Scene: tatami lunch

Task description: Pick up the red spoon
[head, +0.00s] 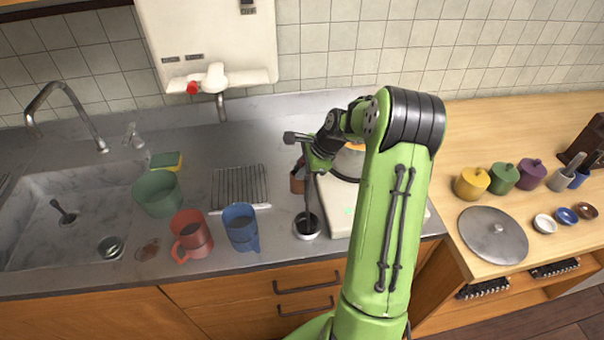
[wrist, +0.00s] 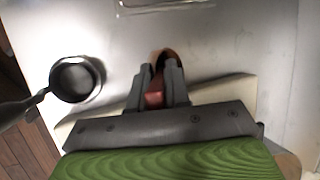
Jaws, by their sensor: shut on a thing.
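My gripper (wrist: 158,82) points down at the grey counter, and its two fingers are closed on a glossy dark red piece (wrist: 154,98). This looks like part of the red spoon; the rest of it is hidden by the fingers. A brown rounded shape (wrist: 164,57) shows just beyond the fingertips, and I cannot tell whether it is part of the spoon or a cup. No whole spoon shows in the head view.
A blue mug (head: 241,229), red mug (head: 190,236), green cup (head: 157,193) and wire rack (head: 239,187) lie left.

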